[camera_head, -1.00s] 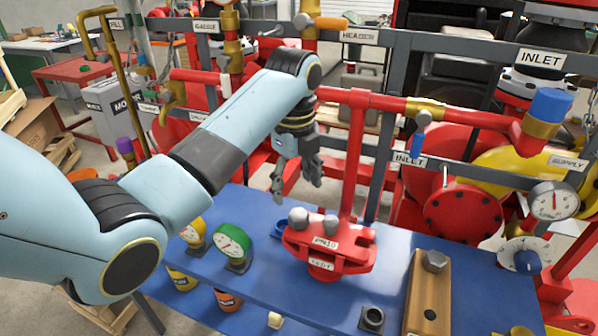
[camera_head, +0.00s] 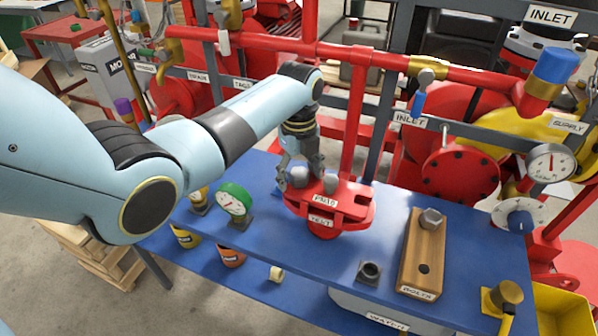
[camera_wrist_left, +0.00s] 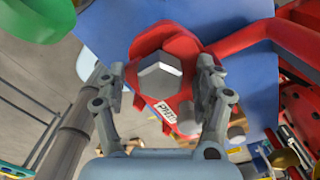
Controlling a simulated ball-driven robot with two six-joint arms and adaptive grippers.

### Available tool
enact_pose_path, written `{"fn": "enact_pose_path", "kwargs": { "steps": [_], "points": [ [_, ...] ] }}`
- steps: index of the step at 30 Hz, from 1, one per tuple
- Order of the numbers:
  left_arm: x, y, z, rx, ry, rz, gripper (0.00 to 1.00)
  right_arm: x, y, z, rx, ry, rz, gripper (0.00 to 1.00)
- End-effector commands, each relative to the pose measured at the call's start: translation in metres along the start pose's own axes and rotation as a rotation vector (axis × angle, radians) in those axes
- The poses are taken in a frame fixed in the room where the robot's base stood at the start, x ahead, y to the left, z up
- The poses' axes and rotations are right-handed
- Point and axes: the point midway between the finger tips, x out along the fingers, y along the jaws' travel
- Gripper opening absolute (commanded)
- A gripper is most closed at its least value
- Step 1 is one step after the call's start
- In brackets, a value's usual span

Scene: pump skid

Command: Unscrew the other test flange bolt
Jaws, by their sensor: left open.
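The red test flange (camera_head: 352,211) stands on the blue bench with two grey hex bolts in its top. My left gripper (camera_head: 300,170) comes down over the left bolt (camera_head: 298,177); the right bolt (camera_head: 331,183) stands just beside the fingers. In the left wrist view the hex head (camera_wrist_left: 160,78) lies between the open fingers (camera_wrist_left: 160,72), with a gap on both sides. The red flange (camera_wrist_left: 150,42) and its label show under it, and the right finger partly covers the flange. My right gripper is in neither view.
A wooden bolts board (camera_head: 413,250) holds one hex bolt (camera_head: 431,218) and has an empty hole. A green gauge (camera_head: 234,203) stands left of the flange, a dark square socket (camera_head: 369,271) in front. Red pipework (camera_head: 357,120) rises close behind the flange.

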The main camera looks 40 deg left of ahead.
Motion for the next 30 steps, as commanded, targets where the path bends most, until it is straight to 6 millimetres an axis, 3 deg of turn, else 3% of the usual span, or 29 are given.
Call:
{"fn": "enact_pose_path", "kwargs": {
  "steps": [6,20,21,28,30],
  "points": [
    [0.0001,-0.0002,0.0000,0.000,0.000,0.000,0.69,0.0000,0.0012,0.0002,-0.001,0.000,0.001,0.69],
    [-0.0001,0.0000,0.0000,0.000,0.000,0.000,0.09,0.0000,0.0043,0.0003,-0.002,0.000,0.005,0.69],
    [-0.0001,0.0000,0.0000,0.000,0.000,0.000,0.39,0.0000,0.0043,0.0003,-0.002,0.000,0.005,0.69],
    [-0.0001,0.0000,0.0001,-0.001,0.000,0.000,0.09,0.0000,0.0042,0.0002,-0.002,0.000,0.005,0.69],
    [-0.0002,0.0000,0.0001,-0.007,0.000,0.000,0.08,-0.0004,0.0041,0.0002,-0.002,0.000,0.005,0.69]
  ]
}}
